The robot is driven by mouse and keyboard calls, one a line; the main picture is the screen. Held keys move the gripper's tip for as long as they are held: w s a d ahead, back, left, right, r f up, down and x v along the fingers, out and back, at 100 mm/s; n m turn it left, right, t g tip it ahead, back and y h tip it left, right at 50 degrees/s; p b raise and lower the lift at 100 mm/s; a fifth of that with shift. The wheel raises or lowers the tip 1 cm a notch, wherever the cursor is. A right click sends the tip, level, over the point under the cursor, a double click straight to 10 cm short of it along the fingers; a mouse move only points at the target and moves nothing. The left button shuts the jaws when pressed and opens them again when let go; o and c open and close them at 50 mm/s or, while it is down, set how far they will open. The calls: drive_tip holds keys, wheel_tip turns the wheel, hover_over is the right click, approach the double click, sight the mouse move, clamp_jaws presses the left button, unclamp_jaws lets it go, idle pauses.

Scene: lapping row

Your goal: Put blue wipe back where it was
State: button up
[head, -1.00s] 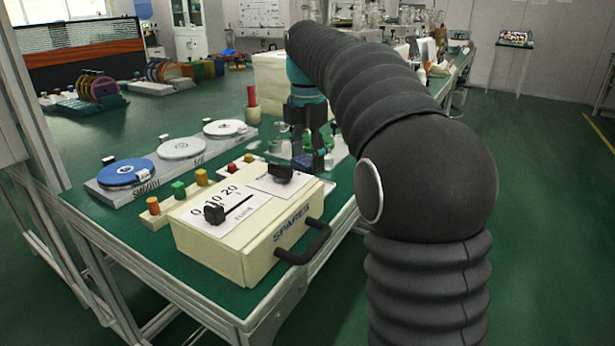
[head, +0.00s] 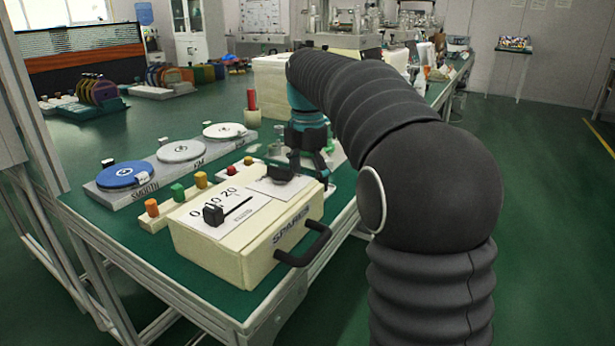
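I cannot make out a blue wipe for certain. A blue round disc (head: 125,173) lies flat on the left end of a grey base at the left of the table. My gripper (head: 308,172) is low over the table, just behind the cream SPARES box (head: 245,262), pointing down. The box and the dark knob on it partly hide its fingers, so I cannot see whether they are open or hold anything.
Two pale discs (head: 182,151) sit beside the blue one. Coloured pegs (head: 178,192) stand in a row behind the box. A red-topped post (head: 252,108) stands behind my gripper's left side. The box's black handle (head: 305,245) sticks out at the table's front edge.

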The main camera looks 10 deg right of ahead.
wheel_tip(320, 180, up, 12)
drive_tip(key=p, duration=0.2)
drive_tip(key=shift+r, duration=0.15)
idle(0.4)
idle(1.3)
